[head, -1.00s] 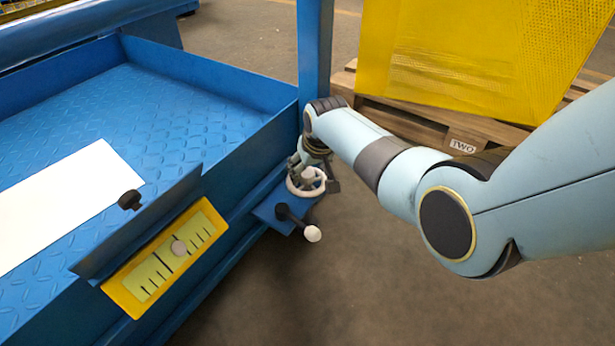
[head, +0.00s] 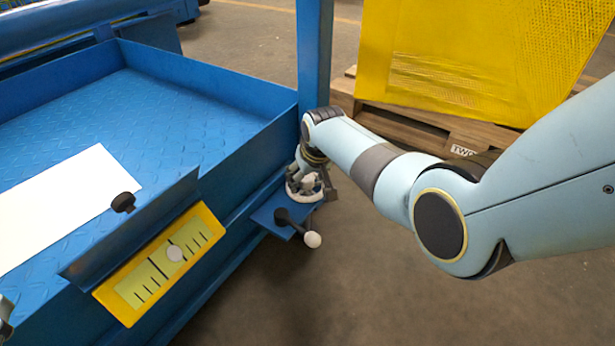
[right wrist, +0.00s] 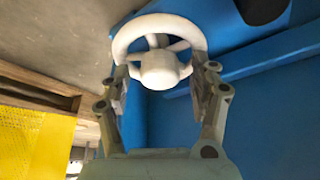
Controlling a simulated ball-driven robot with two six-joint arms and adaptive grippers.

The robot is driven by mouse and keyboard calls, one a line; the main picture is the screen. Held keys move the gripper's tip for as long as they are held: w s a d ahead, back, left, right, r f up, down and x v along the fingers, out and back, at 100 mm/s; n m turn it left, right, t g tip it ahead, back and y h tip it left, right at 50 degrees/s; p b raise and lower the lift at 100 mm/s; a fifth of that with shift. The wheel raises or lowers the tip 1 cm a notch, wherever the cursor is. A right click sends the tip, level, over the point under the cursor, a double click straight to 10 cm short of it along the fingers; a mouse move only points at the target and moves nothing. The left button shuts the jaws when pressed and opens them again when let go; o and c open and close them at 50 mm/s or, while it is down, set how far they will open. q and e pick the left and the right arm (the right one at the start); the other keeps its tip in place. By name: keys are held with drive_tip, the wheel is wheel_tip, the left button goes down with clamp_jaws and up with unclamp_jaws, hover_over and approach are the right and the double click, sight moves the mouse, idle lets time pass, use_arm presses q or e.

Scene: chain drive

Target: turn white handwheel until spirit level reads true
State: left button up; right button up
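The white handwheel (head: 305,192) sits low beside the blue frame; its rim and hub fill the top of the right wrist view (right wrist: 160,68). My right gripper (head: 303,180) is at the wheel. Its two fingers (right wrist: 162,82) are spread on either side of the hub, near the rim's lower ends; I cannot tell whether they touch it. The yellow spirit level (head: 135,293) is on the blue wall's side. Its pale round bubble (head: 175,254) lies between the two long marks, closer to the right one. A small grey part, perhaps of my left gripper (head: 5,318), shows at the left edge.
A dark crank with a white knob (head: 312,240) sticks out just in front of the handwheel. A blue post (head: 314,60) stands behind it. A wooden pallet (head: 430,125) with a yellow load (head: 460,60) is at the back right. The floor at the front right is clear.

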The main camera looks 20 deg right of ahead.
drive_tip(key=c, duration=1.1)
drive_tip(key=m+h+p, duration=0.1)
drive_tip(key=m, duration=0.2)
drive_tip(key=shift+a, duration=0.15)
drive_tip(key=shift+m, duration=0.4)
use_arm(q)
drive_tip(key=shift+s+a+f+g+y, duration=0.1)
drive_tip(key=shift+s+f+g, duration=0.3)
drive_tip(key=shift+f, duration=0.3)
drive_tip(key=shift+s+a+f+g+y, duration=0.1)
drive_tip(key=shift+s+f+g, duration=0.3)
drive_tip(key=shift+f, duration=0.3)
drive_tip(key=shift+s+f+g+y, duration=0.1)
drive_tip(key=shift+s+f+g, duration=0.3)
drive_tip(key=shift+f, duration=0.3)
use_arm(e)
drive_tip(key=shift+m+h, duration=0.5)
drive_tip(key=shift+m, duration=0.2)
drive_tip(key=o, duration=1.1)
drive_tip(key=shift+g, duration=0.3)
drive_tip(key=shift+o, duration=0.2)
